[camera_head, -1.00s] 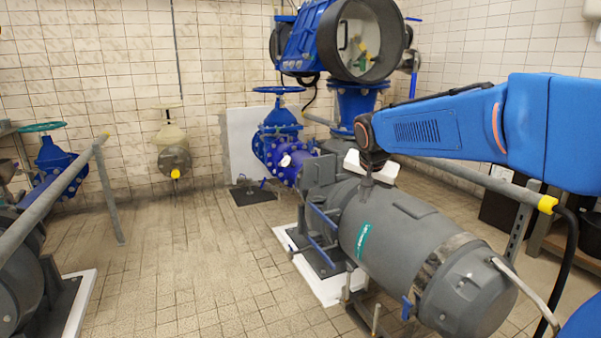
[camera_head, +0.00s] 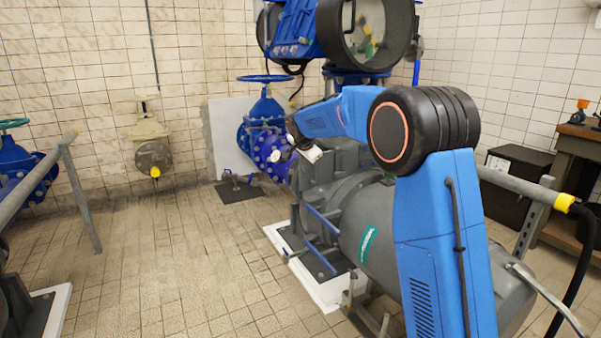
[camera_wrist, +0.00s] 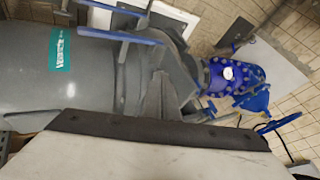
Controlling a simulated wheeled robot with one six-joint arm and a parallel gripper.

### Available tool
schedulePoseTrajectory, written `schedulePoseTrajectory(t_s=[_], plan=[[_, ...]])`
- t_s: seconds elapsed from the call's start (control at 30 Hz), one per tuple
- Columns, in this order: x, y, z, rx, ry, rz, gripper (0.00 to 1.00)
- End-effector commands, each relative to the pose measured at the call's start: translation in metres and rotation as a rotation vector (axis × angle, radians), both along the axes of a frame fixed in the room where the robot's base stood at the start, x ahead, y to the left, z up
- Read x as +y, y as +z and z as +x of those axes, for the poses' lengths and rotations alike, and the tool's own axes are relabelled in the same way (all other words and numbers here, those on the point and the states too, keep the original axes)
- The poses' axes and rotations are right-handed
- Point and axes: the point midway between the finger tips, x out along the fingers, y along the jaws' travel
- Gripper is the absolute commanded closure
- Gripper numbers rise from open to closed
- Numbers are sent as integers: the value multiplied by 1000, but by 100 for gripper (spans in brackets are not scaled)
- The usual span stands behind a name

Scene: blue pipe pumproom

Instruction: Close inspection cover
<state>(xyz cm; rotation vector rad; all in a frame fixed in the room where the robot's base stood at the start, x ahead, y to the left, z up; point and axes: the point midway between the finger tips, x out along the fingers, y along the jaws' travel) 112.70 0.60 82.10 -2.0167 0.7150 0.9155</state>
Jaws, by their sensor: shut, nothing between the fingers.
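A large round dark-rimmed housing (camera_head: 378,35) with a clear face is at the top of the head view, cut by the frame edge. It seems to be the part with the inspection cover, but I cannot tell cover from housing or how far it stands open. A blue body (camera_head: 296,25) joins it on the left.
The grey pump and motor (camera_head: 375,225) lie under my arm, also in the wrist view (camera_wrist: 30,70). A blue valve with handwheel (camera_head: 265,110) stands behind. A grey railing (camera_head: 520,185) runs at right. The tiled floor (camera_head: 170,250) at left is clear.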

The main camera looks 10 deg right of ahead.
Motion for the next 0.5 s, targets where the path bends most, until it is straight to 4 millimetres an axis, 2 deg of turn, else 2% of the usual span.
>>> schedulePoseTrajectory(t_s=[0.17, 0.5], plan=[[-3, -15, 9, 3, -2, -1, 100], [-13, -61, 43, 3, 0, -1, 100]])
